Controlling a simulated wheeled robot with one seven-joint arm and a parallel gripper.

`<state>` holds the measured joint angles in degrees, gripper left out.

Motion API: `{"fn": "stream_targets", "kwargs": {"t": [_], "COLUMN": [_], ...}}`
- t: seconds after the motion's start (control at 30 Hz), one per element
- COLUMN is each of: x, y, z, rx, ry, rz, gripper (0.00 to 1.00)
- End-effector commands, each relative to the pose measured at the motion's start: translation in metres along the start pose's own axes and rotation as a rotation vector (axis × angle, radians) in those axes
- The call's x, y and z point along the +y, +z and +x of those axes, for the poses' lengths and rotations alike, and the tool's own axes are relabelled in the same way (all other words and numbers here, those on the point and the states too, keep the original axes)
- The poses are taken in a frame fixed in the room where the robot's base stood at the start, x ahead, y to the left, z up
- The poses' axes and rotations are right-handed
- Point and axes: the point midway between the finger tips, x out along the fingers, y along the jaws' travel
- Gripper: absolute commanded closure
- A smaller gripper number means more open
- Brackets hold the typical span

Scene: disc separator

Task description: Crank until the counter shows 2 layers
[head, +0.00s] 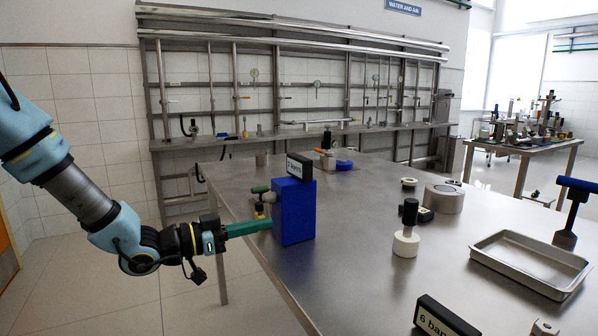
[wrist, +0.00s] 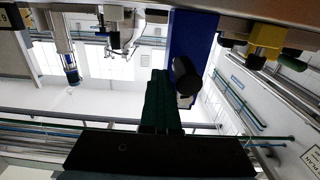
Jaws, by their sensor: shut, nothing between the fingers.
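A blue box (head: 293,210) stands upright at the table's left edge; its blue side also shows in the wrist view (wrist: 190,38). A black plate (head: 299,167) with light lettering sits at its top; it seems to read "2 layers", but the print is small. My gripper (head: 268,224) has green fingers, shut and empty, pointing at the lower left side of the box. In the wrist view a black cylindrical knob (wrist: 186,76) is right beside the fingers (wrist: 161,100); I cannot tell whether they touch.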

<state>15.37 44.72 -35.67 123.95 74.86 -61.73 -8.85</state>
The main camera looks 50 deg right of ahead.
Motion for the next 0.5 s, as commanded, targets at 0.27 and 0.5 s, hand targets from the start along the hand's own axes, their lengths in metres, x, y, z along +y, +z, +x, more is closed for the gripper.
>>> {"fn": "stream_targets", "kwargs": {"t": [0.27, 0.5], "x": [0.0001, 0.0072], "y": [-0.0017, -0.0056], "z": [0.0000, 0.0001], "rx": [0.001, 0.001], "ry": [-0.001, -0.001], "rz": [0.001, 0.000], "gripper": [1.00, 1.00]}}
